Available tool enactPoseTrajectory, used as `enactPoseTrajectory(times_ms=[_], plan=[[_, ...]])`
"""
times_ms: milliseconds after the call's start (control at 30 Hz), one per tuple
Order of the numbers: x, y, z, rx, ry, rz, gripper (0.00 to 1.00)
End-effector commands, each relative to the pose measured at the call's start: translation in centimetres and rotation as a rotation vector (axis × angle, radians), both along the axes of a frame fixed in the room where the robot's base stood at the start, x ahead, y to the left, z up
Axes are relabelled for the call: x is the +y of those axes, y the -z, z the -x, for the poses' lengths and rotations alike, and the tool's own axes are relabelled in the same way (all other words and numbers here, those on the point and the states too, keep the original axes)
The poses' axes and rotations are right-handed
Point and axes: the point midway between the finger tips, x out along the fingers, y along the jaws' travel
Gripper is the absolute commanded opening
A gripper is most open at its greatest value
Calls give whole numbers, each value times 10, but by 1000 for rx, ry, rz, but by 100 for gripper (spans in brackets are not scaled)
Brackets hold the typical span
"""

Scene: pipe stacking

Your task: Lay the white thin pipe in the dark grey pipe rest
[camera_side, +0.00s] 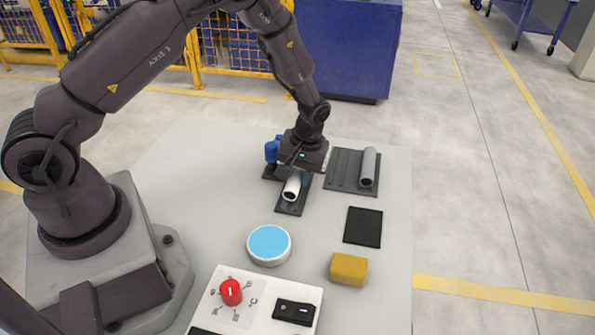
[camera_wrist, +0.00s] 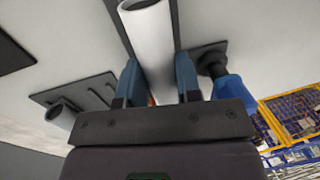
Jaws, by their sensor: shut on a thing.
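The white thin pipe (camera_side: 292,187) lies between the fingers of my gripper (camera_side: 300,170), with its open end facing the camera in the side view. In the wrist view, the blue fingers of my gripper (camera_wrist: 158,80) are shut on the sides of the white pipe (camera_wrist: 150,38). A narrow dark plate (camera_side: 289,208) is under the pipe; I cannot tell whether the pipe touches it. To the right, a dark grey ridged plate (camera_side: 343,170), looking like the pipe rest, carries a grey pipe (camera_side: 369,165) at its right side. This plate also shows in the wrist view (camera_wrist: 85,92).
A blue object (camera_side: 271,150) on a dark base stands just behind my gripper. A black square (camera_side: 362,226), a yellow block (camera_side: 349,270), a blue-topped round disc (camera_side: 269,244) and a control panel (camera_side: 262,300) are nearer the camera. The table's left part is clear.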

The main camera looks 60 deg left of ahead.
Motion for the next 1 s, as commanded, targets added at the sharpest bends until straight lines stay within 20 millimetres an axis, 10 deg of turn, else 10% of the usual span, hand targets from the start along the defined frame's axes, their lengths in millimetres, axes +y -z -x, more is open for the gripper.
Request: enactPoseTrajectory(times_ms=[400,433,533,1000], plan=[[0,10,0,0,0,0,0],[0,10,0,0,0,0,36],[0,10,0,0,0,0,57],[-1,-12,-2,-5,2,-1,57]])
